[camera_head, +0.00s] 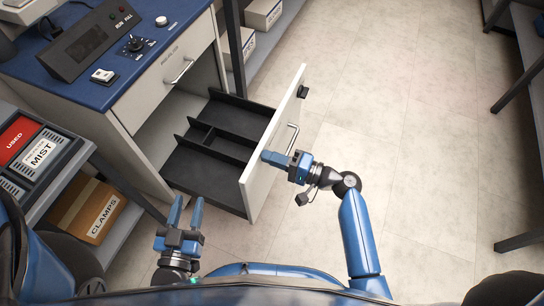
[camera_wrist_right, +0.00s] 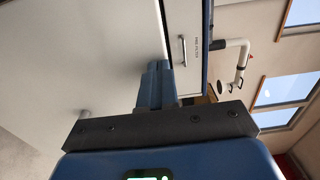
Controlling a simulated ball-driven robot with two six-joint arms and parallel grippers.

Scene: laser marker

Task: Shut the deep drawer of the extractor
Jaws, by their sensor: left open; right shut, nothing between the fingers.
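The deep drawer (camera_head: 232,122) stands pulled out of the extractor cabinet (camera_head: 165,90). Its black inside has dividers and looks empty. Its white front panel (camera_head: 256,182) faces right and carries a metal handle (camera_head: 293,138). My right gripper (camera_head: 266,156) is shut and empty, with its fingertips at the outer face of the front panel, below the handle in the picture. I cannot tell whether they touch it. The right wrist view shows its closed fingers (camera_wrist_right: 156,75) beside a pale panel (camera_wrist_right: 80,45). My left gripper (camera_head: 186,205) is open and empty, left of the drawer.
A shallower drawer with its own handle (camera_head: 180,71) is shut above. The blue worktop (camera_head: 130,62) holds a control box (camera_head: 90,40). A shelf with a CLAMPS box (camera_head: 90,208) stands at left. The floor (camera_head: 420,130) right of the drawer is clear.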

